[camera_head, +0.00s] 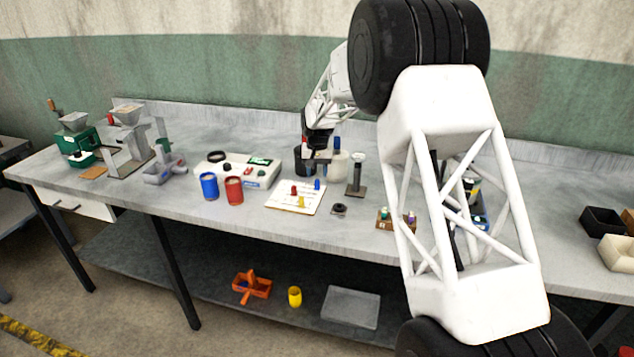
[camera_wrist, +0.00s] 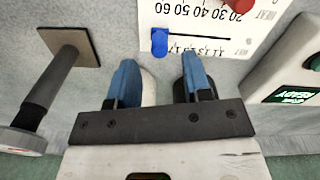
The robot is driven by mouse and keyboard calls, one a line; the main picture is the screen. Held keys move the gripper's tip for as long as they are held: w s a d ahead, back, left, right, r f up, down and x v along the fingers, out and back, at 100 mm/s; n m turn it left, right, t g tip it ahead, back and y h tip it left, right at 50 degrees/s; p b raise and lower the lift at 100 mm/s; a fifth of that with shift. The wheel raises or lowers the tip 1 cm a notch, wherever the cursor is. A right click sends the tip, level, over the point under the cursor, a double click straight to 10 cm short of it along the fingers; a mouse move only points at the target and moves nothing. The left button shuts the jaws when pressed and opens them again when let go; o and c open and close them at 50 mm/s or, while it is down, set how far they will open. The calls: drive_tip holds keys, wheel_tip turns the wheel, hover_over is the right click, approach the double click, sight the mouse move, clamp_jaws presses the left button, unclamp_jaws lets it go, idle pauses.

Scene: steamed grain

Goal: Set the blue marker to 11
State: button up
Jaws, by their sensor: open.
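The white scale board (camera_head: 283,203) lies on the bench and shows upside down in the wrist view (camera_wrist: 185,12). The blue marker (camera_head: 317,185) stands on the board, at the left end of a black slot line in the wrist view (camera_wrist: 159,42). The small numbers beside that line are hard to read. A red marker (camera_head: 294,189) and a yellow marker (camera_head: 301,202) stand on the other scales. My gripper (camera_wrist: 157,65) is open and empty. In the wrist view, the blue marker appears between and just beyond its fingertips, apart from both.
A stand with a square brown base (camera_wrist: 75,45) is beside my gripper; it also shows in the head view (camera_head: 356,175). A white device (camera_head: 235,170) with a green display, a blue cup (camera_head: 209,186) and a red cup (camera_head: 234,190) are left of the board.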

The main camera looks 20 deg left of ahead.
sight(317, 180)
drive_tip(key=shift+f, duration=2.15)
clamp_jaws()
